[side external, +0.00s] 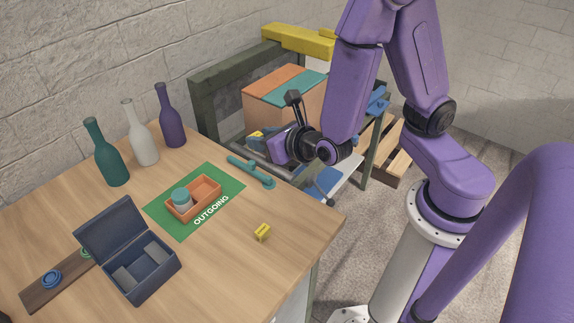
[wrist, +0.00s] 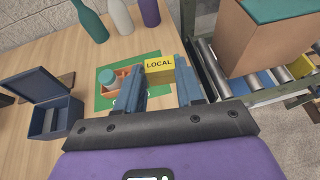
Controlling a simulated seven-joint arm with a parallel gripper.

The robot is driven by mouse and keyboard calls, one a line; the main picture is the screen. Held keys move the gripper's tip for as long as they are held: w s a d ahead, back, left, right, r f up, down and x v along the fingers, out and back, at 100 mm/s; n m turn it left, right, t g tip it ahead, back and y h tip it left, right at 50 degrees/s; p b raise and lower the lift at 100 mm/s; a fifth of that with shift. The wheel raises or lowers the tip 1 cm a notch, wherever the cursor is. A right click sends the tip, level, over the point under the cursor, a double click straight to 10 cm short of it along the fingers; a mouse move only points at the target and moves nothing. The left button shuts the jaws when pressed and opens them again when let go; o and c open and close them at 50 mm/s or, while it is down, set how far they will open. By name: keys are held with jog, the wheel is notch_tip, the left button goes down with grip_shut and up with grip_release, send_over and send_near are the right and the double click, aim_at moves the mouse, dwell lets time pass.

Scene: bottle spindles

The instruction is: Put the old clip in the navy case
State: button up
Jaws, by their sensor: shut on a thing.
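The navy case (side external: 152,275) stands on the wooden table with its lid up and grey pieces inside. It also shows at the left of the wrist view (wrist: 62,122). My gripper (side external: 260,140) is raised past the table's far right edge, well away from the case. In the wrist view my gripper (wrist: 161,76) has its blue fingers shut on a yellow block (wrist: 159,64) marked LOCAL. A small yellow piece (side external: 262,232) lies on the table near the right edge. I cannot tell which yellow thing is the old clip.
An orange tray (side external: 208,197) with a teal-lidded jar (side external: 181,199) sits on the green OUTGOING mat (side external: 163,220). A teal tool (side external: 250,172) lies beside it. Teal (side external: 108,155), white (side external: 141,138) and purple (side external: 170,120) bottles stand behind. A carton (side external: 262,107) stands on rollers beyond.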

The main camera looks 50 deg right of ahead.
jog(key=w+d+r+m+h, duration=0.2)
jog(key=w+d+r, duration=0.3)
jog(key=d+r, duration=0.35)
jog(key=s+a+f+n+y, duration=0.15)
jog(key=a+f, duration=0.25)
jog(key=a, duration=0.7)
jog(key=s+a+f+n+y, duration=0.1)
jog(key=s+a+f, duration=0.2)
jog(key=a, duration=0.7)
jog(key=s+a+f+n+y, duration=0.15)
jog(key=a+f, duration=0.25)
jog(key=a, duration=0.7)
send_over(131, 254)
jog(key=s, duration=0.5)
jog(key=shift+m, duration=0.3)
jog(key=f, duration=0.9)
jog(key=shift+d, duration=0.2)
notch_tip(131, 254, down, 2)
jog(key=shift+w+a+f, duration=0.15)
jog(key=shift+f, duration=0.75)
jog(key=shift+f, duration=0.6)
